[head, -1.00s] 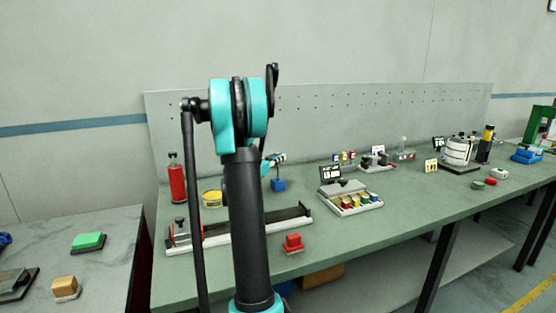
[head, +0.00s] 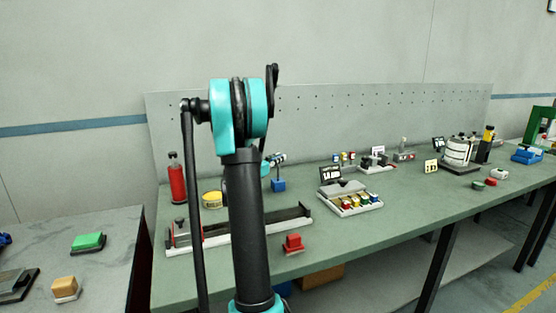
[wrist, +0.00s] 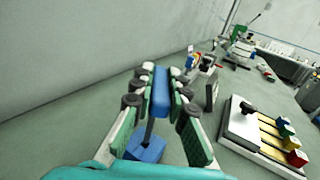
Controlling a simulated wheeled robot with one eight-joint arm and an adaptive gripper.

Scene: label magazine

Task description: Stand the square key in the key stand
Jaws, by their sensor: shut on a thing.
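The square key (wrist: 160,92) has a blue bar-shaped handle and a thin grey shank. My gripper (wrist: 158,84) is shut on the handle in the wrist view. The shank runs down from the handle to a blue block, which looks like the key stand (wrist: 146,148), on the bench. The shank's lower end meets the block in the picture; I cannot tell how deep it sits. In the head view the blue block (head: 278,185) stands on the green bench just behind my arm, and my gripper (head: 276,159) is above it, mostly hidden.
A white tray with coloured labelled blocks (head: 350,200) stands to the right of the stand. A long rail fixture (head: 240,232) and a red block (head: 293,243) lie nearer the front edge. A red bottle (head: 176,182) and yellow round tin (head: 212,199) stand left. A perforated panel (head: 370,115) closes the back.

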